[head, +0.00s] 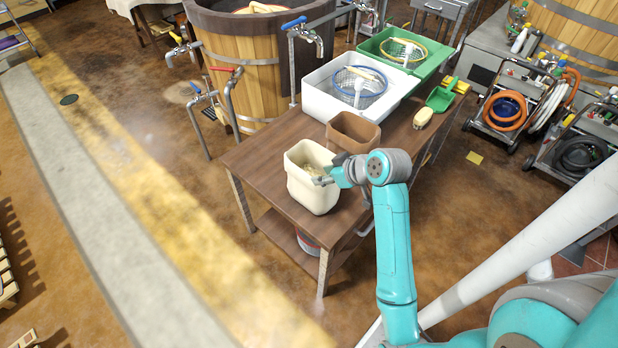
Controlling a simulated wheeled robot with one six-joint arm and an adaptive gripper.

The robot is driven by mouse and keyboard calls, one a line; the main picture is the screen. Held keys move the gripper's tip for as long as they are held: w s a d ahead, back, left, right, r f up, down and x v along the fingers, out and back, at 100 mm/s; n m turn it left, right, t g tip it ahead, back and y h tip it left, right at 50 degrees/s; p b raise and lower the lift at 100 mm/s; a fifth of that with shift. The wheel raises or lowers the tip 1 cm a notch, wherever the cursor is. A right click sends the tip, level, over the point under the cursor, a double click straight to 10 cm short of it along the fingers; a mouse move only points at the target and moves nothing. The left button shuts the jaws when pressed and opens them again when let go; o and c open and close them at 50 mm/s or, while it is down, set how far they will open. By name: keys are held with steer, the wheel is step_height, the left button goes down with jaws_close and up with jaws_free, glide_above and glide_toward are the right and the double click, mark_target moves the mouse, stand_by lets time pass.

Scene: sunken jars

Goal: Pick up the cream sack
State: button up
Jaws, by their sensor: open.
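The cream sack (311,193) stands upright on the near end of the brown wooden table (262,152). It has an open top with something pale inside, too small to make out. My gripper (322,181) reaches in from the right and is at the sack's right rim, its tips overlapping the opening in the picture. The jaws are open. I cannot tell whether they are touching the sack or around its rim. My gripper and wrist hide part of the sack's right side.
A brown open bin (353,131) stands close behind the sack. A white tub (319,98) and a green tub (381,42) with strainers stand farther back. A yellow-topped brush (423,117) and a green scoop (440,99) lie at the right. Taps stand left of the table.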

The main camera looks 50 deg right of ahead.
mark_target(312, 175)
steer(key=x, duration=0.5)
steer(key=shift+w, duration=0.25)
steer(key=shift+w+r+x, duration=0.15)
steer(key=shift+x, duration=1.2)
steer(key=shift+w+r+x, duration=0.15)
steer(key=shift+x, duration=1.2)
jaws_close()
steer(key=shift+r, duration=0.1)
